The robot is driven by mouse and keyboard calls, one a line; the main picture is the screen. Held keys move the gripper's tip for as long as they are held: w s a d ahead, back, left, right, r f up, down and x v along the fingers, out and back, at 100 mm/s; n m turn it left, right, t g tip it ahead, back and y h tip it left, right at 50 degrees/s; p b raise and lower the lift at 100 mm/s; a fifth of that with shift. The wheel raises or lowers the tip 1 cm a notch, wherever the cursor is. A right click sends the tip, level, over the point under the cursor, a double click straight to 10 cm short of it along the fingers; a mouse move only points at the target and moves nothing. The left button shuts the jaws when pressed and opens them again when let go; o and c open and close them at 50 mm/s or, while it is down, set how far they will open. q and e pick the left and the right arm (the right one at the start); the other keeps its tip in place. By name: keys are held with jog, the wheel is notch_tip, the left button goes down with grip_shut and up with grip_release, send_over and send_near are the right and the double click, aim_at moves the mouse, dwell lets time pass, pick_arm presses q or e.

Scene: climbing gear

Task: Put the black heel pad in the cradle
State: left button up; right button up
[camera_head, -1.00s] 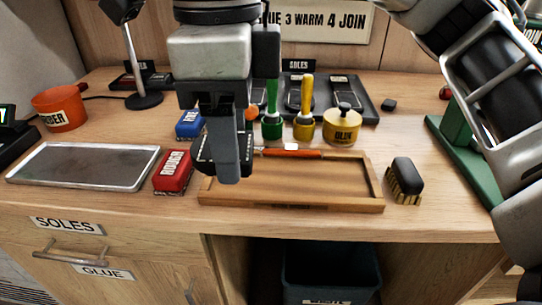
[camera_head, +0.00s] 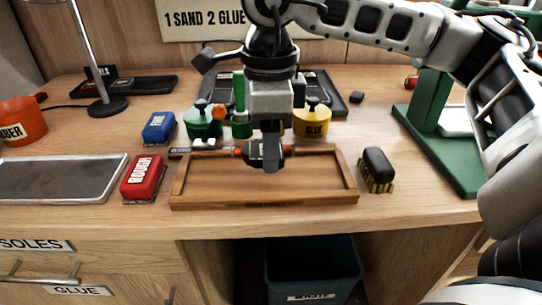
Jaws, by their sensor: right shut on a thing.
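My right gripper (camera_head: 266,163) points down over the back half of a wooden tray (camera_head: 265,200) with raised edges. It is shut on a small dark piece, taken as the black heel pad; the fingers hide most of it, and its outline is hard to make out. I cannot tell whether it touches the tray. I cannot say for certain which thing is the cradle. A green stand (camera_head: 425,115) with a pale plate (camera_head: 456,121) is at the right, partly hidden by my right arm. My left gripper is not in view.
Red (camera_head: 142,180) and blue (camera_head: 159,127) blocks stand left, a black-topped brush (camera_head: 376,165) right, and a yellow glue pot (camera_head: 312,122) behind. A small black block (camera_head: 357,97) lies farther back.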

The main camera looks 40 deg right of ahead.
notch_tip(320, 180, down, 3)
jog(key=shift+d+f, duration=0.15)
jog(key=shift+f, duration=0.05)
jog(key=shift+f, duration=0.15)
jog(key=o, duration=0.7)
